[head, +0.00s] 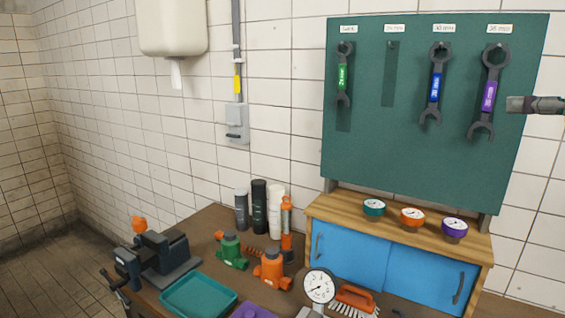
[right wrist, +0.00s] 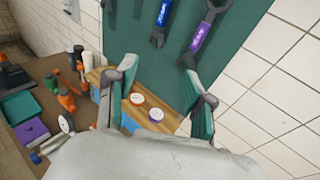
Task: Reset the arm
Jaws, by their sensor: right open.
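My right gripper (head: 520,104) comes in from the right edge in the head view, in front of the right side of the green tool board (head: 400,140). In the right wrist view its two fingers (right wrist: 158,95) are spread wide with nothing between them. A purple-marked wrench (head: 489,95), a blue-marked wrench (head: 436,85) and a green-marked wrench (head: 343,75) hang on the board. The hook spot (head: 391,75) between the green and blue wrenches is bare. My left gripper is not in view.
A shelf with blue doors (head: 350,255) holds teal, orange and purple gauges (head: 412,216). The bench below carries a vise (head: 160,258), a teal tray (head: 198,295), green and orange valves (head: 272,268), bottles (head: 259,205), a dial gauge (head: 319,287) and a brush (head: 355,299).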

